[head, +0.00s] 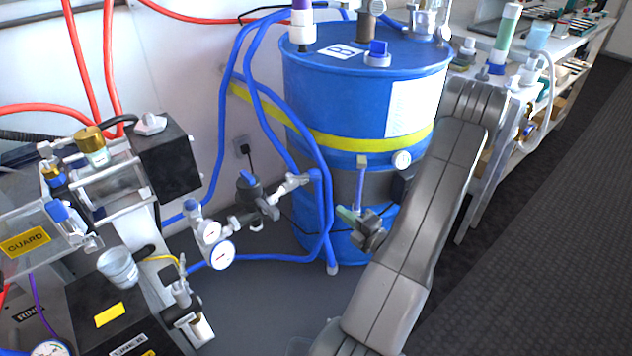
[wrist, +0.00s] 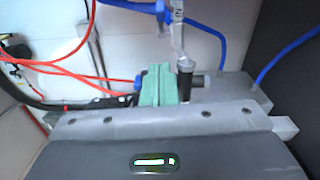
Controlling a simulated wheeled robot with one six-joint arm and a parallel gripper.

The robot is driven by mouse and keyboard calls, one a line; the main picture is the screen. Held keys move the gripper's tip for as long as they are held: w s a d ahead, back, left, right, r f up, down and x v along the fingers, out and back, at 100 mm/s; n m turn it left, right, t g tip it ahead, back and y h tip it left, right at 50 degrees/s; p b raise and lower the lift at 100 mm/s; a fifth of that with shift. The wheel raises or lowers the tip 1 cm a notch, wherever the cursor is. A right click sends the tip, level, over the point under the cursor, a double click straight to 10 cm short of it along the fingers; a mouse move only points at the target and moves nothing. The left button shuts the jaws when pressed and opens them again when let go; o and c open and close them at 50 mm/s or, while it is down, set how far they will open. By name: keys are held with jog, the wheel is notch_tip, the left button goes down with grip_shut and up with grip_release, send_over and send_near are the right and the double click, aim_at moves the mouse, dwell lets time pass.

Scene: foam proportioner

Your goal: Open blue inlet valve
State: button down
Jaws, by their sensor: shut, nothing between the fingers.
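A pale metal fitting (head: 290,184) joins the blue hose in front of the blue drum; it may be the blue inlet valve, but its handle position is unclear. In the wrist view, a pale upright piece (wrist: 178,40) with a dark mark stands above a black cylinder (wrist: 185,82), beside a blue part at the top. My gripper (head: 346,214) is before the drum, right of the metal fitting and apart from it, partly behind my arm. Its green fingers (wrist: 158,86) are together in the wrist view, with nothing visible between them.
The blue drum (head: 365,95) stands behind my gripper. Pressure gauges (head: 220,254) and blue hoses (head: 326,220) lie to the left. A guarded machine (head: 90,180) fills the left side; a bench (head: 545,50) stands at the right.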

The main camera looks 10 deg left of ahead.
jog(key=m+b, duration=0.1)
send_near(312, 180)
jog(key=s+a, duration=0.1)
jog(key=a, duration=0.3)
jog(key=w, duration=0.4)
jog(key=shift+w+a+r, duration=0.1)
jog(key=shift+a, duration=0.3)
jog(key=shift+w, duration=0.1)
